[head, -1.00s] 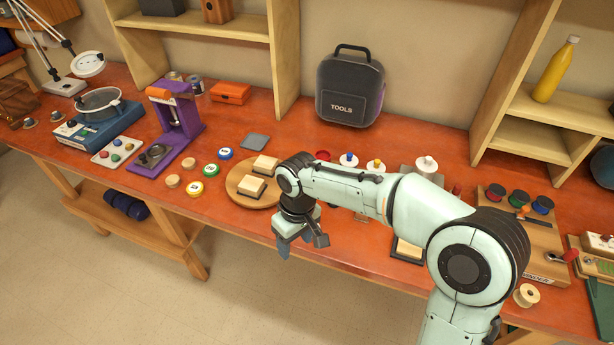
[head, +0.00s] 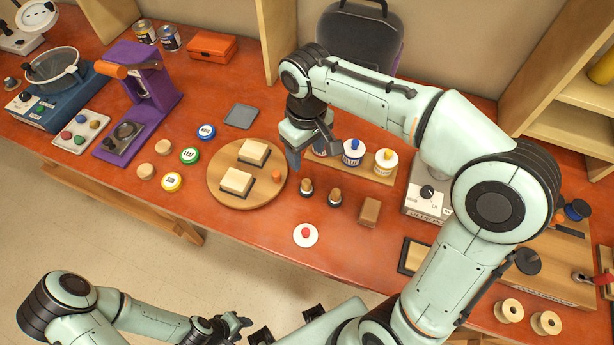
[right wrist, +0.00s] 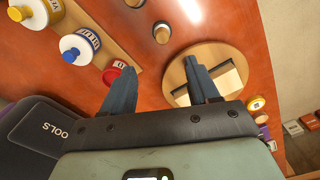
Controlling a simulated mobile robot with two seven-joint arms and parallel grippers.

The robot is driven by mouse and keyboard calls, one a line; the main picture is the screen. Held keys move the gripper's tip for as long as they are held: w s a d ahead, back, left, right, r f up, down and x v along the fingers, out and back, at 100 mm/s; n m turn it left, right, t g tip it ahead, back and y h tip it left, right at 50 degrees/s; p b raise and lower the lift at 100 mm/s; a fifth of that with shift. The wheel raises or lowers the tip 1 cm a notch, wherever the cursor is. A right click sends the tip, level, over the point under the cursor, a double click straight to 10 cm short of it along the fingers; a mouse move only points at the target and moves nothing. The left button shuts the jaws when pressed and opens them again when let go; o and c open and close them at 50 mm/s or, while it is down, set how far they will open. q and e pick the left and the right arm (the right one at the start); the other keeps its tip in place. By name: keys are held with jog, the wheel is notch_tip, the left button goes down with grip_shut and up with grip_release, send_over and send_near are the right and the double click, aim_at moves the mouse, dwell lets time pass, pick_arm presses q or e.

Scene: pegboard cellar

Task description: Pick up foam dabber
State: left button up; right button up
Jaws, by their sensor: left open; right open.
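Two small stubby pieces with dark bodies and tan tops, which look like foam dabbers, stand on the red bench: one (head: 306,188) just right of the round wooden board, the other (head: 335,197) beside it. One also shows at the top of the right wrist view (right wrist: 162,34). My right gripper (head: 293,160) is open and empty, pointing down over the bench near the board's right edge, apart from both pieces. Its two fingers show spread in the right wrist view (right wrist: 162,88). My left gripper (head: 234,325) is low in front of the bench, open and away from the pieces.
The round board (head: 221,195) carries two sponge-like blocks. A rack (head: 381,177) of paint pots stands behind the pieces, partly hidden by my right arm. A brown block (head: 370,212) and a white disc with a red knob (head: 305,235) are nearby. A toolbox (head: 345,40) stands behind.

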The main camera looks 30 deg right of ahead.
send_over(306, 182)
notch_tip(306, 182, down, 6)
jog(key=shift+d+f+b, duration=0.1)
jog(key=shift+f+b, duration=0.15)
jog(key=shift+b, duration=0.15)
jog(key=shift+f, duration=3.1)
jog(key=c, duration=1)
